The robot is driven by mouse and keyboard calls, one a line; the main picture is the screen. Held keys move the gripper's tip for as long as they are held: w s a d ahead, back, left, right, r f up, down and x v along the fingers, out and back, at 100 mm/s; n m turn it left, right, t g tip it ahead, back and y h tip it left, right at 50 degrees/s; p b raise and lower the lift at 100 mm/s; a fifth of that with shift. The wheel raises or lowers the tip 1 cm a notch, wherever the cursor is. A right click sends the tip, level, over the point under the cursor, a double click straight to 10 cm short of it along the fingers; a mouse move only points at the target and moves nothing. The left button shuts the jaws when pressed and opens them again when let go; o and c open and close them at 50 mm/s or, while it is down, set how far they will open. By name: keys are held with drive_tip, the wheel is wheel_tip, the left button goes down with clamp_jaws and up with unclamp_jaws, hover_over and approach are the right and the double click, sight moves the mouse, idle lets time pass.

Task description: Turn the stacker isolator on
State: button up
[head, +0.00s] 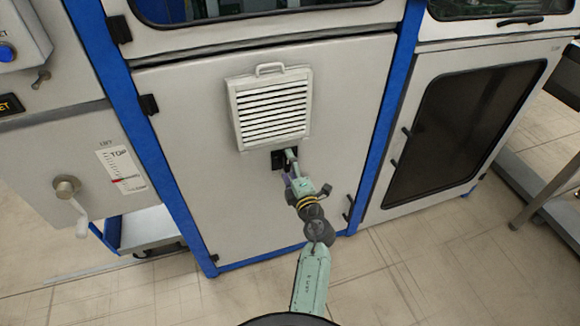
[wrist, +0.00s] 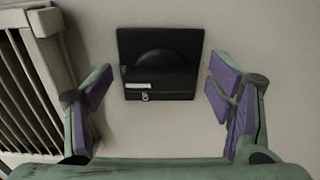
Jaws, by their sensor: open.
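The isolator is a small black square unit (wrist: 159,62) on the pale cabinet door, with a dark rounded part, a pale label strip and a small light mark. It also shows in the head view (head: 277,160), just under the vent, partly hidden by my gripper (head: 289,168). In the wrist view my gripper (wrist: 159,92) is open and empty. Its purple-padded fingers stand on either side of the isolator, apart from it. Whether the switch is on or off cannot be told.
A white louvred vent (head: 272,106) juts out just above the isolator and shows at the left of the wrist view. A door handle (head: 349,208) is at lower right. A lever crank (head: 70,190) with a marked scale is on the left panel. Clear floor (head: 400,270) lies in front.

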drive_tip(key=v, duration=0.7)
drive_tip(key=shift+s, duration=0.25)
idle(0.5)
